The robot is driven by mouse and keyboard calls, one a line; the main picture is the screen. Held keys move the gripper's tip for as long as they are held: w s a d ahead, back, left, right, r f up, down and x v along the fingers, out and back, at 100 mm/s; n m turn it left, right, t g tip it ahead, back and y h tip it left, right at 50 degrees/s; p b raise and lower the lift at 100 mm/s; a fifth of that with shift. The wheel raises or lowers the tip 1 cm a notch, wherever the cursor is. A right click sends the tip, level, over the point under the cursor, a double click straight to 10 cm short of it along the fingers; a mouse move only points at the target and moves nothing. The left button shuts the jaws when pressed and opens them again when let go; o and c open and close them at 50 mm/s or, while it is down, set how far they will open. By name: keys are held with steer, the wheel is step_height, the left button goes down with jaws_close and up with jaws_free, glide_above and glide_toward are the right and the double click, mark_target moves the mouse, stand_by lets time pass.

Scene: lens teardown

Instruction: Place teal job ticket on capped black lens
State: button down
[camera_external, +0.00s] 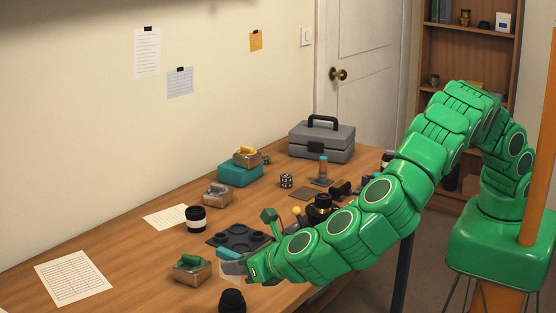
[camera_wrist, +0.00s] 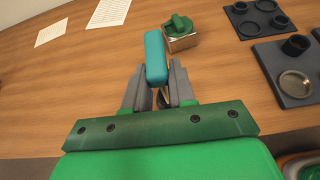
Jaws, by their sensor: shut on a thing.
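The teal job ticket (camera_wrist: 155,57) looks like a slim teal bar in the wrist view. My gripper (camera_wrist: 158,85) is shut on its near end, and the ticket sticks out beyond the fingertips. In the external view the ticket (camera_external: 229,253) shows at my gripper (camera_external: 236,268), over the front part of the bench. A plain black, lens-like piece (camera_external: 232,302) stands at the bottom edge of that view, partly cut off. A black lens with a gold ring (camera_external: 319,204) stands farther back beside my arm. I cannot tell for certain which is the capped black lens.
A small box with a green item (camera_external: 192,268) is close to my gripper; it also shows in the wrist view (camera_wrist: 181,42). A dark parts tray (camera_external: 240,238) lies behind the gripper. Paper sheets (camera_external: 72,278) lie left. Bare wood (camera_external: 135,260) is between.

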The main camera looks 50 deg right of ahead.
mark_target(239, 277)
steer(key=shift+f, duration=1.45)
steer(key=shift+f, duration=0.1)
steer(key=c, duration=0.9)
jaws_free()
steer(key=shift+f, duration=0.1)
steer(key=shift+c, duration=0.2)
steer(key=shift+s+r, duration=0.15)
steer(key=shift+r, duration=0.15)
steer(key=v, duration=1.1)
steer(key=shift+s, duration=0.3)
